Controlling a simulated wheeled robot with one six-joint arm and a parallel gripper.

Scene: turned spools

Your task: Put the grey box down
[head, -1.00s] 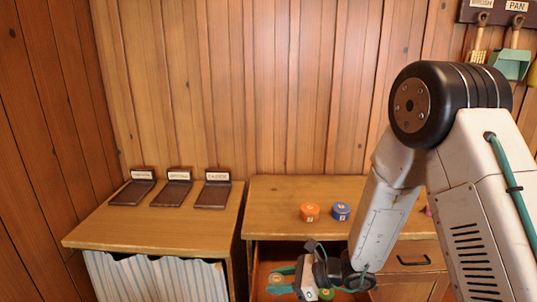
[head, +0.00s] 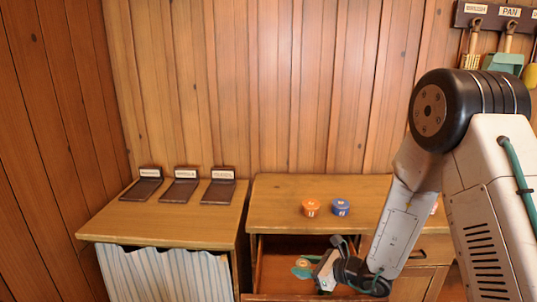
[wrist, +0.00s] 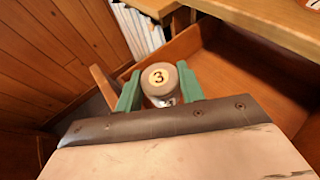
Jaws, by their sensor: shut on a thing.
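The grey box (wrist: 160,80) is a small round tub with a pale lid disc marked 3. In the wrist view it sits between the two green fingers of my gripper (wrist: 160,92), which are shut on it. In the head view my gripper (head: 303,267) is low, at the open drawer (head: 272,252) of the right cabinet; the box is small there and mostly hidden by the fingers. I cannot tell whether the box touches the drawer floor.
An orange tub (head: 311,208) and a blue tub (head: 341,208) stand on the right cabinet top (head: 275,195). The left cabinet top (head: 170,232) holds three dark labelled stands (head: 180,188) with no tubs on them. A striped curtain (head: 165,275) hangs below. Tools hang at the upper right.

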